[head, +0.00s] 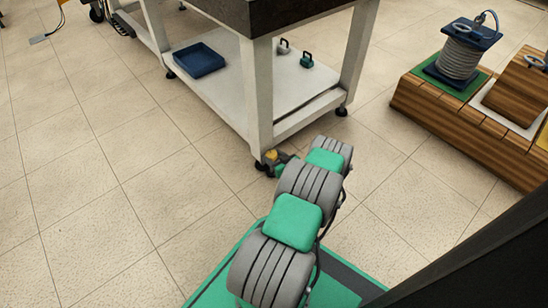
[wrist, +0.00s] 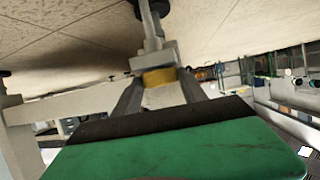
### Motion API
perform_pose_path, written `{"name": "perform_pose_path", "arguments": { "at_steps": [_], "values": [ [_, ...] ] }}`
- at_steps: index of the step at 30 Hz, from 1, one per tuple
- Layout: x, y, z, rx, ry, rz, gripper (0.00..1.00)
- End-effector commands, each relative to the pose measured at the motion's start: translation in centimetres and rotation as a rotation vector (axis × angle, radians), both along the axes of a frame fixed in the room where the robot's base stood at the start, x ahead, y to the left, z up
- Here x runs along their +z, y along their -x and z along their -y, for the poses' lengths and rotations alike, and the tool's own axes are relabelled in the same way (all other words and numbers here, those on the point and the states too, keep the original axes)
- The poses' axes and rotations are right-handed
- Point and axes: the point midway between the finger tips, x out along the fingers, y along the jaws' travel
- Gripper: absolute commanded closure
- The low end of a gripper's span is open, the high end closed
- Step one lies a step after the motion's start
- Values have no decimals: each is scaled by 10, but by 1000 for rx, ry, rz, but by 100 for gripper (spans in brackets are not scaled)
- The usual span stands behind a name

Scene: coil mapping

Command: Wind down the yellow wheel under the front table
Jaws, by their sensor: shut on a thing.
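The yellow wheel (wrist: 158,77) sits on the threaded foot under a pale leg of the front table (head: 258,95). In the wrist view the picture is turned over, with the foot pad at the top. My gripper (wrist: 160,90) has one dark finger on each side of the wheel and is shut on it. In the head view my gripper (head: 279,160) is low by the near leg, and a small part of the yellow wheel (head: 272,154) shows. My arm hides part of the foot there.
A blue tray (head: 199,60) and two small padlock-shaped things (head: 306,60) lie on the table's lower shelf. A wooden platform (head: 435,108) with a wire coil (head: 462,58) stands at the right.

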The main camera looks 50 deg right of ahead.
Motion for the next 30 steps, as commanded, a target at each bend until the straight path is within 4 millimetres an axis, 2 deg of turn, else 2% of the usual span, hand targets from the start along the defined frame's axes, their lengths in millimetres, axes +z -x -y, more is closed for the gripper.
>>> {"name": "perform_pose_path", "arguments": {
  "at_steps": [12, 22, 23, 30],
  "values": [
    [1, -4, -6, -251, -2, -3, 91],
    [0, -3, -6, -278, 0, 0, 91],
    [0, -3, -6, -278, 0, 0, 50],
    [0, -3, -5, -278, 0, 0, 30]
  ]
}}
